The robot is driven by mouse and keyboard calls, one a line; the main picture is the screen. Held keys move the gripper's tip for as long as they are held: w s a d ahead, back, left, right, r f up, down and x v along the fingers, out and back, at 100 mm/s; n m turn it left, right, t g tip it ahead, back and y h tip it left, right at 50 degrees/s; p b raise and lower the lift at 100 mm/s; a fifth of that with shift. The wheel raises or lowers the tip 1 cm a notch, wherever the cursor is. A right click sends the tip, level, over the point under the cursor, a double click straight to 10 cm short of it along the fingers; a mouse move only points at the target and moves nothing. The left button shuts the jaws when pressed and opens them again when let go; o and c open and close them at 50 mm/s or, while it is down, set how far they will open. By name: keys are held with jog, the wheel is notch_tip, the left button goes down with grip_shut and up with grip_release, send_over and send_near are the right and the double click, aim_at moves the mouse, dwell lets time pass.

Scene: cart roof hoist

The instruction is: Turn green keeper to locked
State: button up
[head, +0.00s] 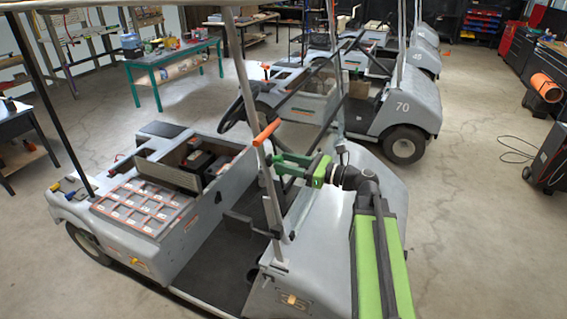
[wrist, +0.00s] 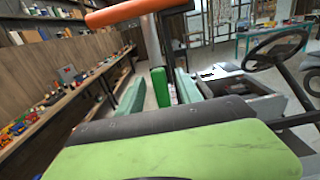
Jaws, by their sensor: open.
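The green keeper (wrist: 160,87) is an upright bright green bar in the wrist view, in front of a grey roof post (wrist: 151,45). An orange handle (wrist: 140,12) sits above it and also shows on the post in the head view (head: 266,131). My gripper (wrist: 157,72) is open, with one teal finger on each side of the keeper in the picture; I cannot tell whether either touches it. In the head view my gripper (head: 280,158) reaches left to the post just below the orange handle. There I cannot tell the keeper from my green fingers.
The grey cart (head: 305,295) marked 35 carries a tray of labelled squares (head: 140,205) and a steering wheel (head: 236,110). Thin roof posts stand around my arm. A cart marked 70 (head: 405,105) is parked behind. Open floor (head: 480,230) lies at the right.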

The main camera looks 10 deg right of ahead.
jog(key=shift+w+a, duration=0.15)
jog(key=shift+a, duration=0.1)
